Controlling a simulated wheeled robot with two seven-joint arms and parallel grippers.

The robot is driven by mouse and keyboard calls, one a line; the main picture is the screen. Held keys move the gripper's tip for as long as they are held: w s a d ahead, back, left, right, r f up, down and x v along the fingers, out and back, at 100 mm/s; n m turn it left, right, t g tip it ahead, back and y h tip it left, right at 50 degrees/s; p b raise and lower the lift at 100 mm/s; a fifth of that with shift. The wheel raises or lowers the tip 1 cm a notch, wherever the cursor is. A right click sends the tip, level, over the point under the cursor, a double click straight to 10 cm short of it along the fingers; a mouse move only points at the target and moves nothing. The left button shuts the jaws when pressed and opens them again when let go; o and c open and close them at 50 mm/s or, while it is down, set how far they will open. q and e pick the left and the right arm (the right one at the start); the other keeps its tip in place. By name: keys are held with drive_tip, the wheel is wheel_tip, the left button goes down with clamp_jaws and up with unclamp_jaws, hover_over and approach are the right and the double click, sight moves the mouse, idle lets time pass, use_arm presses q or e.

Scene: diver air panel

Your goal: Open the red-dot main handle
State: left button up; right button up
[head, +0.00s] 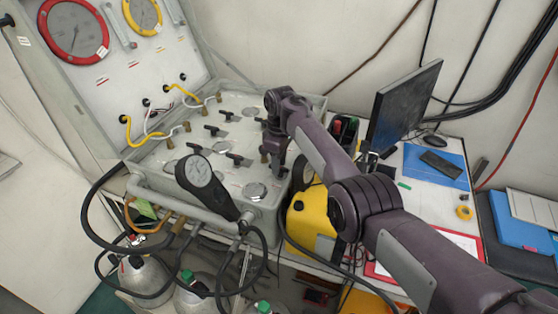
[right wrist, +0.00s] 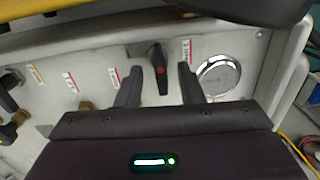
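The red-dot main handle (right wrist: 160,70) is a black lever with a red dot on its hub, on the pale panel (right wrist: 100,62). In the right wrist view it points roughly up and down the picture. My right gripper (right wrist: 158,74) is open, with one finger on each side of the handle and a visible gap to both. Whether the fingertips are down at the handle's height is hard to tell. In the head view my right gripper (head: 275,148) points down over the right part of the panel box and hides this handle. My left gripper is out of view.
Several other black handles (head: 213,130) stand on the panel to the left. A monitor (head: 403,105) stands at right.

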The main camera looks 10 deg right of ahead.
clamp_jaws()
drive_tip(key=shift+n, duration=0.4)
drive_tip(key=n+b, duration=0.1)
drive_tip(key=n, duration=0.2)
drive_tip(key=shift+s+n, duration=0.1)
drive_tip(key=shift+n, duration=0.2)
drive_tip(key=n+b, duration=0.1)
drive_tip(key=n, duration=0.3)
drive_tip(key=shift+a+n, duration=0.1)
drive_tip(key=shift+n, duration=0.2)
drive_tip(key=n+b, duration=0.1)
drive_tip(key=n, duration=0.3)
drive_tip(key=shift+s+h, duration=0.15)
drive_tip(key=shift+h, duration=0.15)
drive_tip(key=shift+s+n+b, duration=0.1)
drive_tip(key=shift+n+b, duration=0.25)
drive_tip(key=shift+n, duration=1.75)
